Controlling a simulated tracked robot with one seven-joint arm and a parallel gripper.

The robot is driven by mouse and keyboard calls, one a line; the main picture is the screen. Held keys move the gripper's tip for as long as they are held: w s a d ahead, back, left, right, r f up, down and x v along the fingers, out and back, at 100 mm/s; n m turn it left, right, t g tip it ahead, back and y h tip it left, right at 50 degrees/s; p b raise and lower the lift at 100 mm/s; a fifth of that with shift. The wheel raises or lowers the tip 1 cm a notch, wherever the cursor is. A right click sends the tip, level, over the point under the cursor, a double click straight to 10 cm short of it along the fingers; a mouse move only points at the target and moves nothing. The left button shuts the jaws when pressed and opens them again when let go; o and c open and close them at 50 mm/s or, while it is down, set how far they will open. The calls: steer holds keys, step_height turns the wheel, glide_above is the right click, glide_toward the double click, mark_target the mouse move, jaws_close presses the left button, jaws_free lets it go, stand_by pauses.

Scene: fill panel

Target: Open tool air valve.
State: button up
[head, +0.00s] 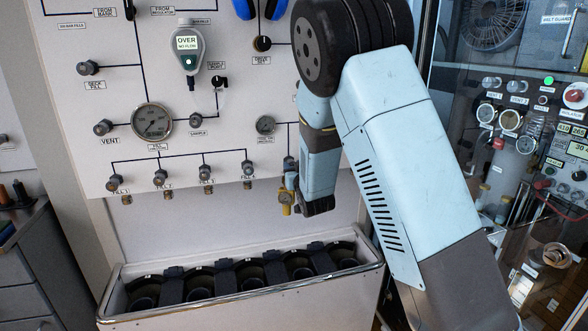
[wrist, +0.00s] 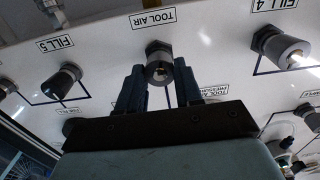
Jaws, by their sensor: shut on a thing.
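In the wrist view the FILL 5 knob (wrist: 62,82) is to the left and the FILL 4 knob (wrist: 287,52) to the right. In the head view a brass fitting (head: 285,198) hangs beside my arm. An open-topped trough (head: 240,303) with dark round holders stands below the panel.

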steer(key=shift+n, duration=2.4)
steer(key=o, duration=1)
steer(key=shift+o, duration=0.2)
steer(key=v, duration=1.3)
steer(key=shift+s, duration=0.4)
steer(key=shift+d, duration=0.1)
